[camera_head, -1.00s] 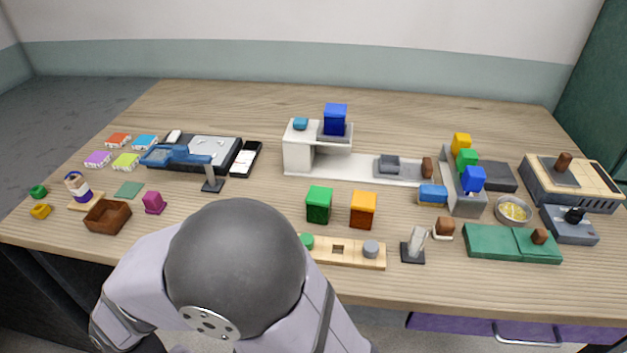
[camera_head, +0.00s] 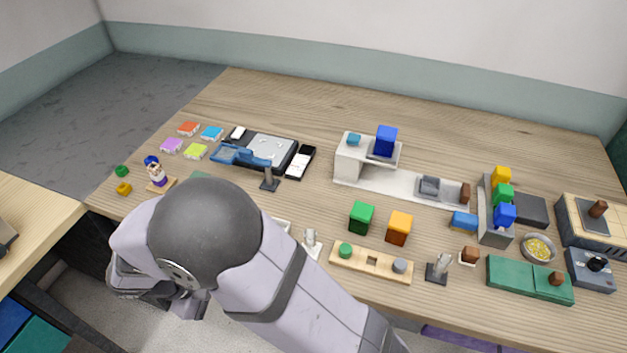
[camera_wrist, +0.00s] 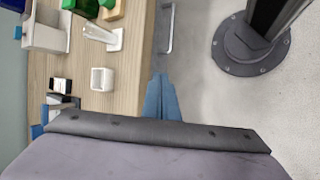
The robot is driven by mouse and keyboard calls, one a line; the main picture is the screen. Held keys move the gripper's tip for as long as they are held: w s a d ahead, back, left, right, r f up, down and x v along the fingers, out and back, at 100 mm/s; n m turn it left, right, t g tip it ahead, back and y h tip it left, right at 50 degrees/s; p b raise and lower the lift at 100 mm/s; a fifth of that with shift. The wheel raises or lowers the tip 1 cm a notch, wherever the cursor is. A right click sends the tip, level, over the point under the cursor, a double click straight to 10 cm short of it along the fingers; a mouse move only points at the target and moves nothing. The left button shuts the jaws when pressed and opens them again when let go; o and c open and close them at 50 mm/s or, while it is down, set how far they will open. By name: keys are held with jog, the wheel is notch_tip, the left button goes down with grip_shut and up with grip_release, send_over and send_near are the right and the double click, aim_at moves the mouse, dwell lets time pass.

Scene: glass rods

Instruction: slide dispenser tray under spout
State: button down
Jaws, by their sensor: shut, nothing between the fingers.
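The dispenser (camera_head: 352,160) is a white block with a raised platform carrying a dark blue block (camera_head: 386,140), at the back middle of the table in the head view. A long low white base (camera_head: 398,183) runs right from it. A grey tray-like piece (camera_head: 429,187) sits on this base, right of the overhang and apart from it, with a brown knob (camera_head: 465,193) near the base's right end. The spout itself is hard to make out. My gripper (camera_wrist: 162,80) shows shut and empty in the wrist view, over the floor beside the table edge.
A green block (camera_head: 361,217) and an orange block (camera_head: 399,227) stand in front of the dispenser. A blue piece (camera_head: 464,222) and a grey stand with coloured blocks (camera_head: 490,230) are near the base's right end. The table behind the dispenser is clear.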

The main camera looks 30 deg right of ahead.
jog(key=w+d+r+t+h, duration=0.2)
jog(key=w+d+r+t, duration=0.15)
jog(key=w, duration=0.55)
jog(key=w+d+r+t+h, duration=0.1)
jog(key=w+d+r+t, duration=0.25)
jog(key=w, duration=0.55)
jog(key=w+d+r+m+g+h, duration=0.1)
jog(key=w+d+r+m+h, duration=0.15)
jog(key=d, duration=0.45)
jog(key=m+g+y+p, duration=0.9)
jog(key=m+y+p, duration=0.15)
jog(key=m, duration=2.15)
send_over(468, 204)
jog(key=b, duration=0.1)
jog(key=shift+n, duration=0.25)
jog(key=shift+s+d+f, duration=0.1)
jog(key=shift+f, duration=3.55)
jog(key=w+a+b, duration=0.5)
jog(key=w+a, duration=0.5)
jog(key=shift+f, duration=0.1)
jog(key=shift+w+a, duration=0.6)
jog(key=shift+w, duration=0.05)
